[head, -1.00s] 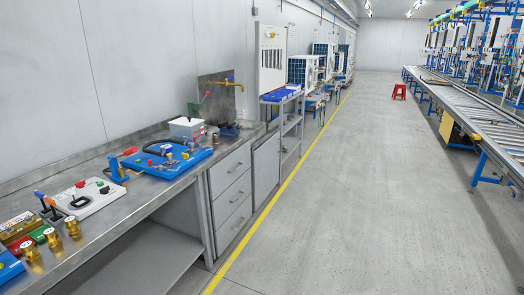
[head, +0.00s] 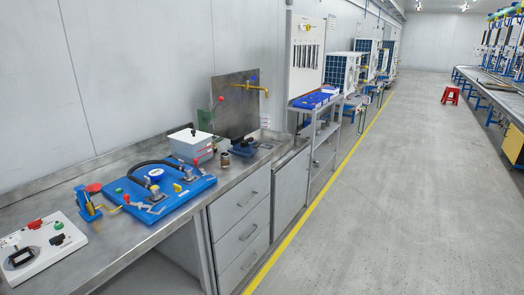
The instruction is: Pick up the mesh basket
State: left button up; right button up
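I cannot make out a mesh basket in the head view. A metal workbench (head: 128,240) runs along the left wall with several devices on it. None of them clearly looks like a mesh basket. Neither of my grippers shows in this view.
On the bench are a blue board (head: 158,190) with hoses, a white box (head: 190,144) and a white switch panel (head: 42,246). A shelf rack (head: 318,128) stands past the drawers (head: 240,220). A red stool (head: 451,95) stands on the open floor (head: 400,200) near the conveyor (head: 495,95).

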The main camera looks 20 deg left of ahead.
aim_at(224, 156)
jog(key=i+l+u, duration=0.1)
jog(key=i+u, duration=0.25)
jog(key=i+l+u, duration=0.3)
jog(key=i, duration=0.25)
jog(key=i+l+u, duration=0.2)
jog(key=i+u, duration=0.15)
jog(key=i, duration=0.05)
